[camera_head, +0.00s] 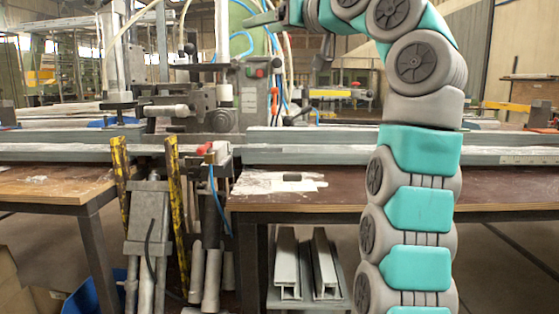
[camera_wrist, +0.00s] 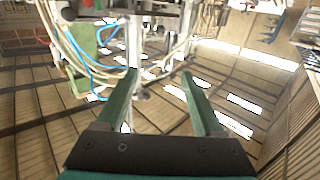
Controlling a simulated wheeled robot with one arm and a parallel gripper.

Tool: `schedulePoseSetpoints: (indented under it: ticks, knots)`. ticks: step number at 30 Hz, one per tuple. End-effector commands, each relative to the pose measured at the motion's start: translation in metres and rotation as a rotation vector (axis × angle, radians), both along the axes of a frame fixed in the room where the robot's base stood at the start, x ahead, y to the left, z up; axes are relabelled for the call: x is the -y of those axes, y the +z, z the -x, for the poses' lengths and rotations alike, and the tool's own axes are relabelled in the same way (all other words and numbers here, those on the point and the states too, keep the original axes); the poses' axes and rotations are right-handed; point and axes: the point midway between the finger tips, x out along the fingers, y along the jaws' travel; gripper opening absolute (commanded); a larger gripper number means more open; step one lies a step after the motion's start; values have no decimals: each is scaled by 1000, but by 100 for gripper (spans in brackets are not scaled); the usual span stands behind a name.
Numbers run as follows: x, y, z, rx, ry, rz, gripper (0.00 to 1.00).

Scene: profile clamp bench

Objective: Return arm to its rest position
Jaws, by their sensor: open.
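My teal and grey arm rises at the right of the head view and bends left at the top. My gripper (camera_head: 262,18) is at its end, high above the bench, near the picture's top edge and partly cut off. In the wrist view my gripper (camera_wrist: 160,73) shows two green fingers spread apart with nothing between them. Beyond them are the roof, hoses and machine parts, so the camera looks upward.
A clamp machine (camera_head: 222,100) with hoses stands behind the bench. A long profile rail (camera_head: 330,155) runs across it. The brown table (camera_head: 480,188) holds a small dark block (camera_head: 292,177) on white paper. Pale profiles (camera_head: 286,262) lie on a low shelf.

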Motion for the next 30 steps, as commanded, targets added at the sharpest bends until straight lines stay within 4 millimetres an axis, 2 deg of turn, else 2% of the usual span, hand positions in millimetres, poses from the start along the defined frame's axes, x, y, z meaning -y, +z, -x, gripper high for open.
schedulePoseSetpoints:
  ticks: [14, 19, 23, 30]
  knots:
    - [9, -18, -19, -139, -33, -13, 70]
    - [14, -35, -27, -225, -55, -15, 70]
    - [19, -57, -32, -321, -81, -13, 70]
    - [29, -124, -30, -540, -144, 18, 70]
